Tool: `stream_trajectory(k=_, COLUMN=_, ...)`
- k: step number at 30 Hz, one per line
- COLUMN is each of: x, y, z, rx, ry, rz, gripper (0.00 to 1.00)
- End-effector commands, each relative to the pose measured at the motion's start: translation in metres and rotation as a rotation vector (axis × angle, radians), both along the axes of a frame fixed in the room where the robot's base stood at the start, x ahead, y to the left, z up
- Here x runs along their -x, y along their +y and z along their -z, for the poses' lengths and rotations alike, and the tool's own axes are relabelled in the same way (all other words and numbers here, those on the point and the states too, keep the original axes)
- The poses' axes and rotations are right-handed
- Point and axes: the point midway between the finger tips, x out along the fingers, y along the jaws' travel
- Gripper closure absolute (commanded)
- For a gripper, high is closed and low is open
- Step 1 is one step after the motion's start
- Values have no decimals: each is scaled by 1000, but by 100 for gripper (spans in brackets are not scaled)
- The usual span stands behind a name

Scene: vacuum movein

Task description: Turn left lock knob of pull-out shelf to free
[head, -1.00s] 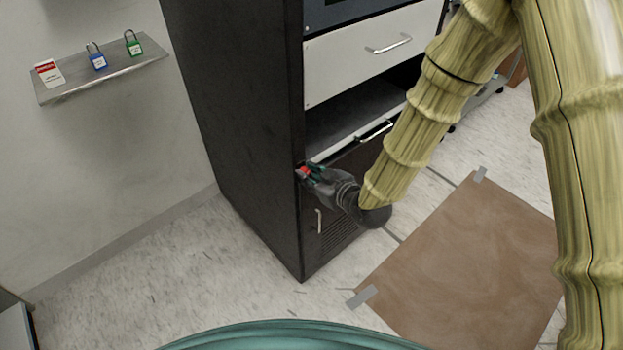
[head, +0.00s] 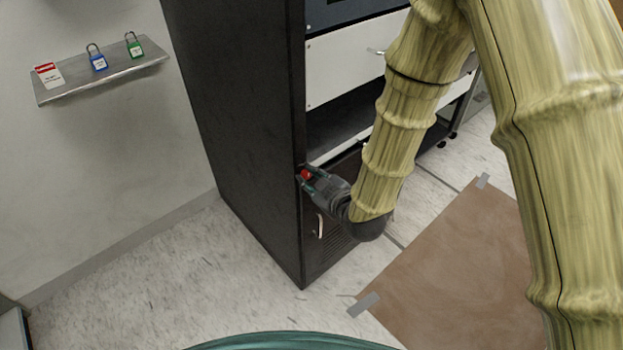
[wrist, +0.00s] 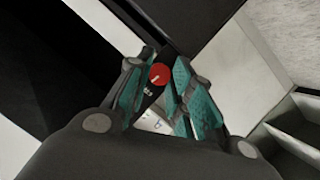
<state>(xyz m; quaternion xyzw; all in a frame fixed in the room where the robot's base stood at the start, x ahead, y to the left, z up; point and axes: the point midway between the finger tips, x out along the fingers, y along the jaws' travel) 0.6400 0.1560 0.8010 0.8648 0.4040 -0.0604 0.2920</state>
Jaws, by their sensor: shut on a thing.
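The left lock knob (wrist: 159,74) is red and round with a short pale line on its face. In the wrist view it sits between the two teal-padded fingers of my gripper (wrist: 158,84), which is shut on it. In the head view the red knob (head: 305,174) shows at the front left edge of the black cabinet, just under the open shelf gap, with my gripper (head: 308,178) at it. A dark plate with pale lettering (wrist: 148,91) shows beside the knob in the wrist view. The fingers hide part of the surroundings.
The black cabinet (head: 240,120) has a white drawer (head: 345,65) above the gap and a lower door with a handle (head: 320,226). A wall shelf (head: 120,75) holds a blue padlock, a green padlock and a red-white tag. A brown mat (head: 450,270) lies taped on the floor.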

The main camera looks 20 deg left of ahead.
Motion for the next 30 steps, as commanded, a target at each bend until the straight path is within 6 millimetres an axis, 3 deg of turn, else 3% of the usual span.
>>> stream_trajectory(k=2, x=-1, y=-1, z=1, rx=1, ry=1, rz=2, gripper=100)
stream_trajectory(k=3, x=-1, y=-1, z=1, rx=1, ry=1, rz=2, gripper=72)
stream_trajectory(k=6, x=0, y=-1, z=1, rx=1, ry=1, rz=2, gripper=56)
stream_trajectory(k=19, x=4, y=-4, z=-2, rx=0, ry=1, rz=1, gripper=56)
stream_trajectory(k=30, x=44, y=-44, z=-22, rx=-1, ry=2, rz=1, gripper=56)
